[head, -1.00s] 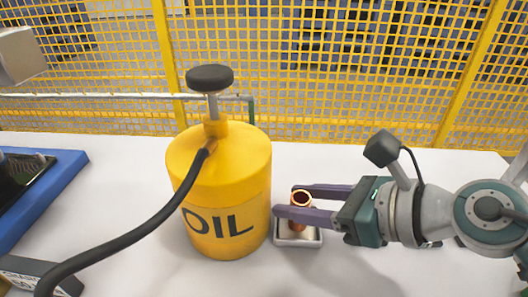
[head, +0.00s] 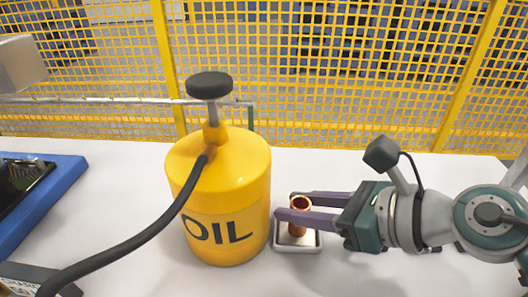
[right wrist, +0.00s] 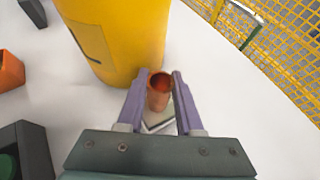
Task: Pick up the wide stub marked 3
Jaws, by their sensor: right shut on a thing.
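The wide stub is a short copper tube (head: 300,216) with an open top, upright at a small pale tray (head: 284,247). No number 3 is readable on it. My right gripper (head: 296,206) comes in from the right, with its two purple fingers on either side of the tube, shut on it. In the right wrist view the tube (right wrist: 159,92) sits between the fingertips, and part of the tray (right wrist: 158,125) shows below it. I cannot tell whether the tube's foot touches the tray. My left gripper is not in view.
A large yellow oil can (head: 220,190) with a black hose (head: 130,240) stands right beside the tray on the left. A blue tray (head: 45,195) lies at far left. Yellow mesh fencing (head: 330,80) runs behind the white table. An orange cup-like thing (right wrist: 10,70) shows in the wrist view.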

